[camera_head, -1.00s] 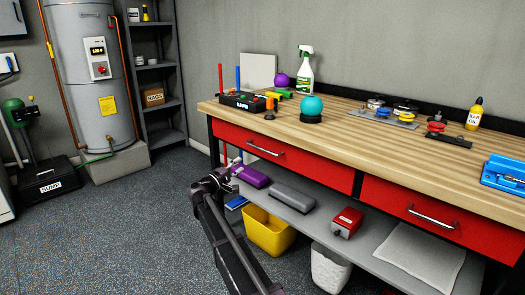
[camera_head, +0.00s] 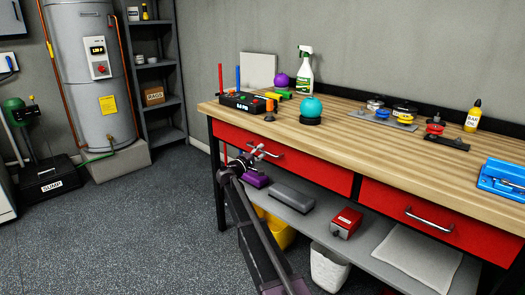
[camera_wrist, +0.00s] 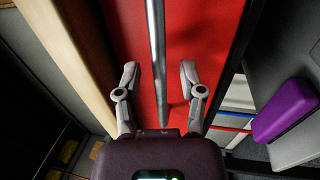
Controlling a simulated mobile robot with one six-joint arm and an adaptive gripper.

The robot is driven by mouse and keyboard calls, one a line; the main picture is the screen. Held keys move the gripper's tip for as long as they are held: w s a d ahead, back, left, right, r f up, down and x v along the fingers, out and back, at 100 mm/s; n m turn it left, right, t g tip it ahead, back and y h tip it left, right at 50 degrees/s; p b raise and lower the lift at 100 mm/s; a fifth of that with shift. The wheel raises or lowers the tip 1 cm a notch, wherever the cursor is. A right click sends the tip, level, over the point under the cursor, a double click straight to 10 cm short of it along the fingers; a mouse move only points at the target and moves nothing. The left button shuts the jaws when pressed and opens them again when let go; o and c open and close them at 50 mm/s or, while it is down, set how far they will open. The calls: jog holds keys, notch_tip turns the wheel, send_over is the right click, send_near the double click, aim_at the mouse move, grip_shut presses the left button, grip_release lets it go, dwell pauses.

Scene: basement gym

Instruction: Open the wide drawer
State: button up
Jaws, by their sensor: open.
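The workbench has two red drawers under its wooden top. The left red drawer (camera_head: 318,172) and the right red drawer (camera_head: 380,203) both look shut, each with a metal bar handle. My gripper (camera_head: 257,153) is in front of the left drawer, at its handle (camera_head: 270,152), which it partly hides. In the wrist view, my gripper (camera_wrist: 159,70) is open, and the handle bar (camera_wrist: 156,35) passes between its two fingers in the picture. I cannot tell whether the fingers touch the bar. The red drawer front (camera_wrist: 190,35) lies behind it.
The wooden bench top (camera_head: 360,125) overhangs the drawers. Below is a grey shelf (camera_head: 368,257) with a purple item (camera_wrist: 284,110), a grey block (camera_head: 292,197) and a red box (camera_head: 345,222). A yellow bin (camera_head: 282,234) stands underneath. The floor (camera_head: 130,235) at left is clear.

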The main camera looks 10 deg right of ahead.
jog(key=shift+w+d, duration=0.25)
jog(key=shift+d, duration=0.05)
grip_shut()
jog(key=shift+s, duration=0.15)
